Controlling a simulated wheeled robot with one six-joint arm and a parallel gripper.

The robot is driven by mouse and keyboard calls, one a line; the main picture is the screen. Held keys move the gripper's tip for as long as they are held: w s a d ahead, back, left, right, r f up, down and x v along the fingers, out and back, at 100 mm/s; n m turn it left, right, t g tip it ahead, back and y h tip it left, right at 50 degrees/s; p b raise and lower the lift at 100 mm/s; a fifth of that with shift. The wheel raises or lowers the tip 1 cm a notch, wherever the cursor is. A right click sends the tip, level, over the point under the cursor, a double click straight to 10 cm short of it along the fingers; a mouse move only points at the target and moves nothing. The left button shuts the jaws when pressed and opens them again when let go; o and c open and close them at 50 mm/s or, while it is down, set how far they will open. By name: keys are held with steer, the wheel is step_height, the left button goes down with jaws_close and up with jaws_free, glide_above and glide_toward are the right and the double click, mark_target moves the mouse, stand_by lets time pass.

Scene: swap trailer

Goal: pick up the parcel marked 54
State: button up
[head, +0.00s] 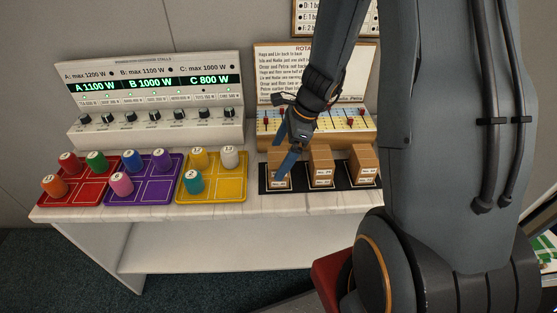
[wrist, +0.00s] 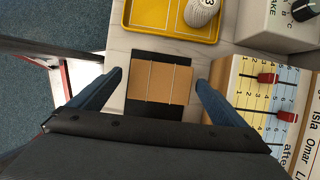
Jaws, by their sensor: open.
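Three brown cardboard parcels stand in a row on black mats at the right of the counter: a left one (head: 279,182), a middle one (head: 320,167) and a right one (head: 364,163). Each has small white labels on its front, too small to read, so I cannot tell which is marked 54. My gripper (head: 288,160) is open above the left parcel in the head view, partly covering it. In the wrist view one parcel (wrist: 158,82) lies between the spread blue fingers of my gripper (wrist: 158,81), with a gap on each side.
Left of the parcels are a yellow tray (head: 233,194), a purple tray (head: 140,197) and a red tray (head: 70,199) holding coloured cylinders. A console with knobs (head: 160,100) stands behind them. A slider board (head: 350,122) stands close behind the parcels.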

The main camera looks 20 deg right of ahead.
steer(key=shift+x, duration=0.8)
steer(key=c, duration=1.2)
steer(key=shift+r, duration=0.1)
